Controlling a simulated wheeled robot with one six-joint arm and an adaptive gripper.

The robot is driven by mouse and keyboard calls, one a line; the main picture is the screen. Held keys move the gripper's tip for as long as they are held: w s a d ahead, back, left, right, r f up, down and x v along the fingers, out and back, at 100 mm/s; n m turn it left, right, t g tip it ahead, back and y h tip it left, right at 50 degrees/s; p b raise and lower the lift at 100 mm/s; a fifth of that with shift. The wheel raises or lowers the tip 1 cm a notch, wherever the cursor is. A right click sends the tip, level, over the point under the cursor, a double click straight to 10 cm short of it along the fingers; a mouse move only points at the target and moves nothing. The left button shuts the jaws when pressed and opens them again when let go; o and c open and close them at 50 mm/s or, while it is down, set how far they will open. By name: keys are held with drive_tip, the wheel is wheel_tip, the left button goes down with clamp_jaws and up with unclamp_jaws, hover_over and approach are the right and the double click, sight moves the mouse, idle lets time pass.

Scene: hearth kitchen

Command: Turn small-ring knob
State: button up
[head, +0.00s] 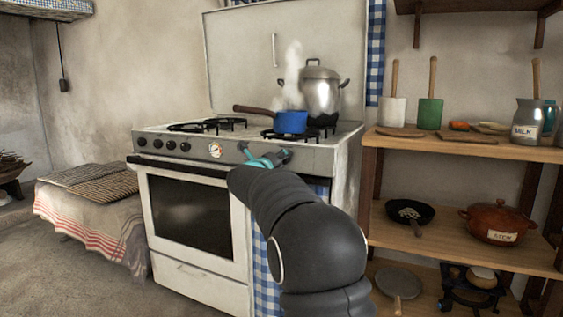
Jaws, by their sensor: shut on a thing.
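The white stove (190,222) stands ahead with a row of dark knobs (171,145) on the left of its front panel and a round dial (215,150) near the middle. My gripper (264,159), with teal fingers, is at the right part of this panel, shut on a knob there. The fingers and my arm hide most of that knob, so its pointer and angle cannot be read. A blue saucepan (291,122) with a brown handle sits on the front right burner, just above my gripper.
A lidded metal pot (321,92) stands on the back right burner, with steam beside it. The left burners (207,125) are bare. A wooden shelf (455,148) with jars and pans stands close on the right. A cloth-covered bench (95,215) is at the left.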

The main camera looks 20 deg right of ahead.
drive_tip(key=shift+f+m, duration=0.1)
drive_tip(key=shift+m, duration=0.9)
drive_tip(key=o, duration=1.1)
drive_tip(key=shift+o, duration=0.2)
drive_tip(key=v, duration=1.2)
